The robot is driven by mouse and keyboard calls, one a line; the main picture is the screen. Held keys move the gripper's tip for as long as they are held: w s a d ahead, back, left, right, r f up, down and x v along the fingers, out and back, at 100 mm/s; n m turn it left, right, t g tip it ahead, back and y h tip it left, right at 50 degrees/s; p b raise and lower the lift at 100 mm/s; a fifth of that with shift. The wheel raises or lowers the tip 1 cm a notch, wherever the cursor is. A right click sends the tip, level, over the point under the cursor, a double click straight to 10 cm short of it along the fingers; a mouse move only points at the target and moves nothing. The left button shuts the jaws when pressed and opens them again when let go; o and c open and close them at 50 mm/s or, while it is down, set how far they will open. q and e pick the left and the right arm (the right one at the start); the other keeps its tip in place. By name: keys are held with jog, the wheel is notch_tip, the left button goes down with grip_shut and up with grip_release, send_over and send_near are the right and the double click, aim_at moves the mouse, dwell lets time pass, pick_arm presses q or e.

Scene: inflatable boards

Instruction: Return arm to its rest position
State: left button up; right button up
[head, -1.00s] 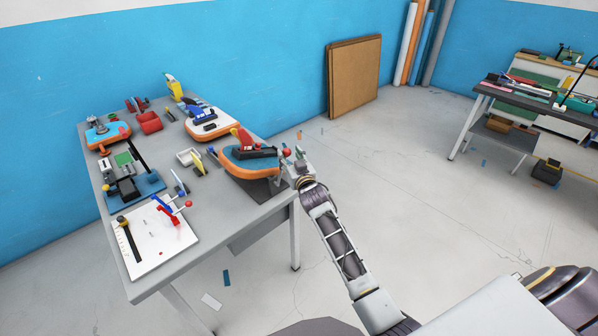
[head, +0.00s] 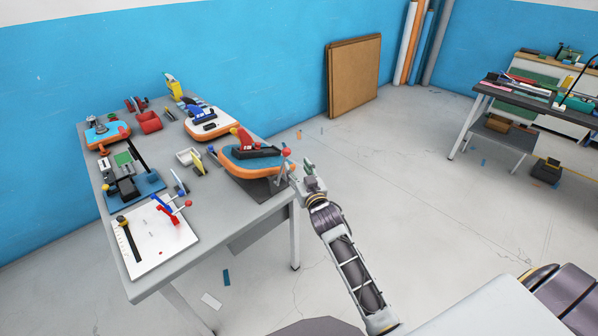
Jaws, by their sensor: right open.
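My right arm reaches up from the bottom of the head view. Its gripper (head: 309,170) is open, with no object visible in it, just off the right edge of the grey table (head: 222,222). The nearest inflatable board (head: 255,168), blue with an orange rim, lies on the table to the left of the gripper, with a gap between them. A red and black clamp-like tool (head: 256,146) sits on that board. My left gripper is not in the view.
A white and orange board (head: 210,128), a smaller blue and orange board (head: 108,133) and a white panel (head: 152,243) with tools lie on the table. Open floor (head: 415,190) lies to the right of the arm. A second table (head: 525,100) stands far right.

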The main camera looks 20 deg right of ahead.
jog(key=shift+s, duration=0.25)
jog(key=shift+n, duration=0.4)
dwell(0.3)
notch_tip(320, 180, down, 24)
jog(key=s+a+n+g+y, duration=0.1)
jog(key=s+a+g, duration=0.1)
jog(key=g, duration=0.2)
jog(key=s+f+g, duration=0.1)
jog(key=s+f, duration=0.3)
jog(key=f, duration=0.3)
jog(key=s+a+f+g, duration=0.1)
jog(key=s+f+g, duration=0.15)
jog(key=f, duration=0.35)
jog(key=s+f+g, duration=0.1)
jog(key=s+f, duration=0.3)
jog(key=f, duration=0.3)
jog(key=s+f+g, duration=0.5)
jog(key=s+f, duration=1.2)
jog(key=s, duration=0.4)
jog(key=s+d+f+g, duration=0.1)
jog(key=s+f, duration=0.2)
jog(key=s, duration=0.8)
jog(key=s+d+f+n+g, duration=0.1)
jog(key=s+d+f+g, duration=0.1)
jog(key=s, duration=0.9)
jog(key=shift+s+d+f, duration=0.15)
jog(key=shift+s+f, duration=0.25)
